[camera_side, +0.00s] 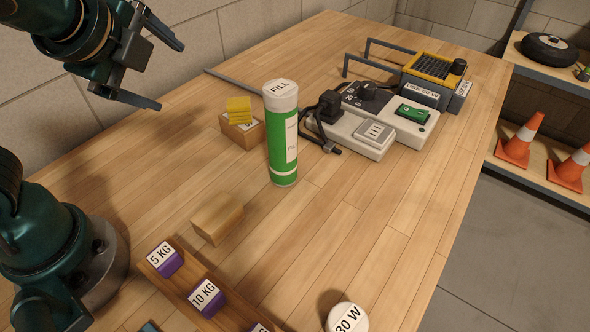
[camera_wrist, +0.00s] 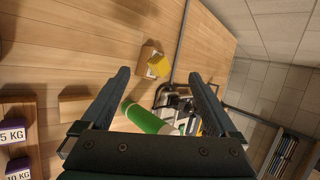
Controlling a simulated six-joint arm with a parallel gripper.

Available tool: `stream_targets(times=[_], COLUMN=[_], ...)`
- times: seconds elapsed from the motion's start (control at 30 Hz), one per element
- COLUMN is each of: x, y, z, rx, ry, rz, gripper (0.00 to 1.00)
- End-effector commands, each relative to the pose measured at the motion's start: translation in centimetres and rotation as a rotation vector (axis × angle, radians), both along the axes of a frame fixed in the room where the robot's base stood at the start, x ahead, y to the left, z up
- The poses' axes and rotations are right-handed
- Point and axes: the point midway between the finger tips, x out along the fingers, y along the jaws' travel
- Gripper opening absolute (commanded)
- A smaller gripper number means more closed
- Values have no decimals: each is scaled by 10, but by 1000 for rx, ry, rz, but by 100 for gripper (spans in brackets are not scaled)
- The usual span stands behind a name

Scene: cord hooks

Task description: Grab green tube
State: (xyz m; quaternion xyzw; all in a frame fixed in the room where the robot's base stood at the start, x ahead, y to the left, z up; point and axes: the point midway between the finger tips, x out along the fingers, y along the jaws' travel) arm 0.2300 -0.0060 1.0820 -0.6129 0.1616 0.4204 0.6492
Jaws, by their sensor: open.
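The green tube (camera_side: 283,145) stands upright on the wooden table, with a white cap marked FILL and a white label. My gripper (camera_side: 170,72) is open and empty, raised at the upper left of the side view, well apart from the tube. In the wrist view both fingers of my gripper (camera_wrist: 158,78) are spread wide.
A wooden block with yellow pads (camera_side: 240,120) stands left of the tube. A white device with black cable (camera_side: 350,130) is close behind it on the right. A plain wooden block (camera_side: 217,218) and a rack of purple weights (camera_side: 205,298) lie in front. A 30 W disc (camera_side: 347,318) is nearby.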

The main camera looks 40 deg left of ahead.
Motion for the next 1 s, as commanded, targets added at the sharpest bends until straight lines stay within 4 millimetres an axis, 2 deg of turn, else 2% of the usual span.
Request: stream_targets(times=[0.03,0.2,0.33,0.53,0.87,1.0], x=[14,51,68,81,80,80], y=[-9,-43,-75,-129,-126,-125], z=[0,8,12,14,-38,-67], rx=[144,568,826,1173,1175,1177], ry=[16,17,1,-46,-37,-33], rz=[-164,-605,-859,-1172,-1170,-1173], gripper=[94,94,94,94,94,94])
